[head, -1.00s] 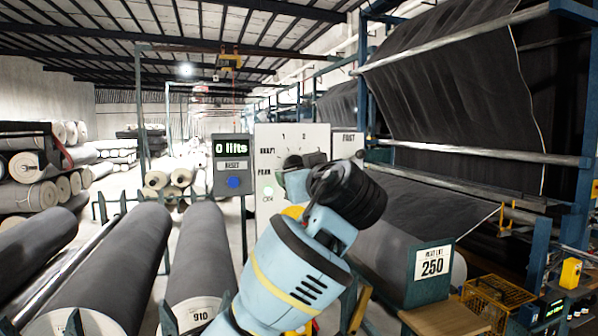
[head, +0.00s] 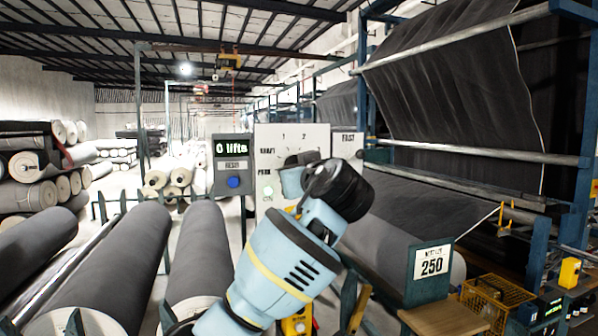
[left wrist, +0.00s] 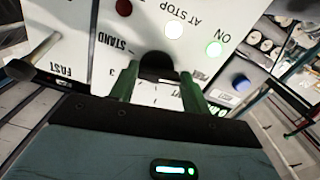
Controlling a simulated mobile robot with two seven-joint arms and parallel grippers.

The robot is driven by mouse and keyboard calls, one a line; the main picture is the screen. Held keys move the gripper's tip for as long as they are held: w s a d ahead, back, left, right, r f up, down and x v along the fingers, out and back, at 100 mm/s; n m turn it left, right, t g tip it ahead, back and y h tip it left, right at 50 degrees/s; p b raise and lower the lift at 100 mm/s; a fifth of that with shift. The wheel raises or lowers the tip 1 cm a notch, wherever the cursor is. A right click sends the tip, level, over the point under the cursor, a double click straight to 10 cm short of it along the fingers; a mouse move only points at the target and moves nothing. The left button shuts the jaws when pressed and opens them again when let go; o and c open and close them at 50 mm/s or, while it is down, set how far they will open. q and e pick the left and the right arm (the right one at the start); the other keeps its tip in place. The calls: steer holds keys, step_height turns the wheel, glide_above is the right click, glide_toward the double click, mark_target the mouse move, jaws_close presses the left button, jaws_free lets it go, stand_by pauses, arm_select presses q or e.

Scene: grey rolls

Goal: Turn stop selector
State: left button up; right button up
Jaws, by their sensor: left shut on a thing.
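The stop selector is a black knob (left wrist: 157,66) on a white control panel (left wrist: 75,25), which carries the labels STAND, AT STOP, ON and FAST. My left gripper (left wrist: 159,86) has its two green fingers on either side of the knob and is shut on it. In the head view the panel (head: 265,143) stands upright at the centre, and my left gripper (head: 291,180) is at its face. The wrist covers the panel's lower right, and the knob is mostly hidden there. My right gripper is in neither view.
Dark fabric rolls (head: 200,252) lie at lower left. A box marked 250 (head: 431,263) and a blue frame with hanging dark cloth (head: 455,90) are at right.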

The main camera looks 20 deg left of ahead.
arm_select(q)
steer(key=shift+m, duration=0.3)
steer(key=shift+r+m, duration=0.15)
steer(key=shift+m, duration=3.6)
steer(key=shift+r+m, duration=0.15)
steer(key=shift+m, duration=3.6)
steer(key=o, duration=1)
steer(key=shift+s, duration=0.1)
